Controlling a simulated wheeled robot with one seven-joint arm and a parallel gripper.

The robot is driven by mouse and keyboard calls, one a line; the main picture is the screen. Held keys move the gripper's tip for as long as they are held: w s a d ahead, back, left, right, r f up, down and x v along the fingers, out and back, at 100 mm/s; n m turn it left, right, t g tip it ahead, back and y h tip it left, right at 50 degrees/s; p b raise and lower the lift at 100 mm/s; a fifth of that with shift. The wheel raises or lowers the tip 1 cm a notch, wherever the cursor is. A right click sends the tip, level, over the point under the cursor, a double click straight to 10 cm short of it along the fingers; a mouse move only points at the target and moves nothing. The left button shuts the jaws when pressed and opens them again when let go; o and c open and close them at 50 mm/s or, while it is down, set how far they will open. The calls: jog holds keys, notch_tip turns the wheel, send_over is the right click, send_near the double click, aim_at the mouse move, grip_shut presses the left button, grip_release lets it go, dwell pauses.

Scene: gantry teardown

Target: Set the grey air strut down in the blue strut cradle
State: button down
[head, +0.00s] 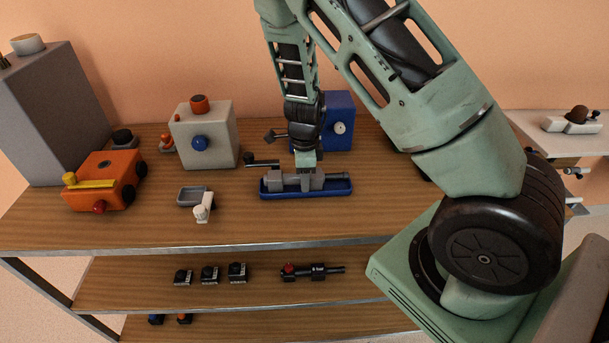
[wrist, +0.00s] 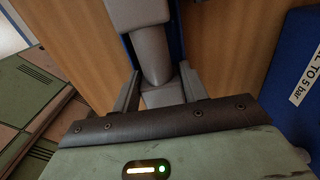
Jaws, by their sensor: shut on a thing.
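The grey air strut (head: 283,180) lies lengthwise, level, at the blue strut cradle (head: 306,193) on the wooden bench top. My gripper (head: 309,172) points down from above and is shut on the strut. In the wrist view, my gripper's two fingers (wrist: 160,92) stand on either side of the grey strut (wrist: 153,52). Blue strips of the cradle (wrist: 176,45) show beside the strut there. The strut appears to be within or just over the cradle; I cannot tell whether it touches the bottom. The gripper hides part of the strut.
A blue box (head: 338,122) stands behind the cradle. A light grey box (head: 204,136) and an orange unit (head: 105,181) stand to the left. A small grey tray (head: 190,196) and white fitting (head: 202,207) sit left of the cradle. The bench front is clear.

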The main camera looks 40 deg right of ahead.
jog(key=c, duration=0.8)
grip_release()
jog(key=shift+f, duration=0.2)
jog(key=shift+o, duration=0.6)
jog(key=shift+s+a+f, duration=0.1)
jog(key=shift+s, duration=0.1)
notch_tip(320, 180, up, 18)
jog(key=p, duration=0.1)
jog(key=shift+w+d, duration=0.2)
jog(key=shift+w, duration=0.1)
